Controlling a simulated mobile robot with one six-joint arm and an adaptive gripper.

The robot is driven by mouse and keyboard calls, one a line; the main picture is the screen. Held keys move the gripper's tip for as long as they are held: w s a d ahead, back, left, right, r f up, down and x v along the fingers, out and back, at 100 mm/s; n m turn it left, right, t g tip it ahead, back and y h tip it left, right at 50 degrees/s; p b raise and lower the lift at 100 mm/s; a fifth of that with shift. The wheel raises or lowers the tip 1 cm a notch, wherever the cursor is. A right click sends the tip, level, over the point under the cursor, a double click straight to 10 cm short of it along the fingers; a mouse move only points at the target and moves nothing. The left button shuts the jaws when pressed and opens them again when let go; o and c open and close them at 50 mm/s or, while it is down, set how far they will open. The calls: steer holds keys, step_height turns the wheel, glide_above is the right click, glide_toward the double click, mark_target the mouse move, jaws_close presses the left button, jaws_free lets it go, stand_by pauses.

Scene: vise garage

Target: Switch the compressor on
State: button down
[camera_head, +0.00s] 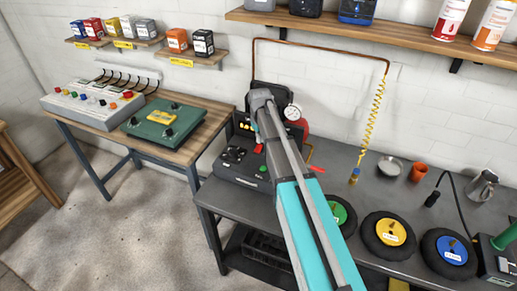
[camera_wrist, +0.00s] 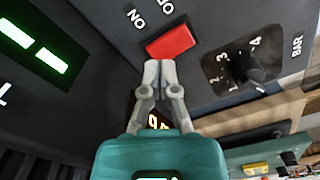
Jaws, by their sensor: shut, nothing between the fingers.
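The compressor (camera_head: 240,172) is a dark machine on the grey workbench, partly hidden behind my arm in the head view. In the wrist view its panel carries a red rocker switch (camera_wrist: 170,42) with upside-down white lettering beside it. A black dial (camera_wrist: 243,68) marked 1 to 4 and BAR sits right of the switch. My gripper (camera_wrist: 160,68) is shut and empty, with its fingertips just at the lower edge of the red switch. I cannot tell whether they touch it.
A pressure gauge (camera_head: 293,111) and a copper pipe (camera_head: 320,46) stand behind my arm. A coiled yellow hose (camera_head: 376,115) hangs to the right. Several black wheels, such as the yellow-centred one (camera_head: 388,234), lie on the workbench. A wooden table (camera_head: 193,118) with panels stands left.

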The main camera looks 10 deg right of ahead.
mark_target(260, 146)
steer(key=shift+f+b, duration=1.05)
steer(key=shift+f, duration=0.1)
stand_by(0.9)
steer(key=shift+r, duration=0.15)
steer(key=shift+r+p, duration=3.4)
steer(key=shift+p, duration=0.15)
steer(key=s+m, duration=0.5)
steer(key=s, duration=2)
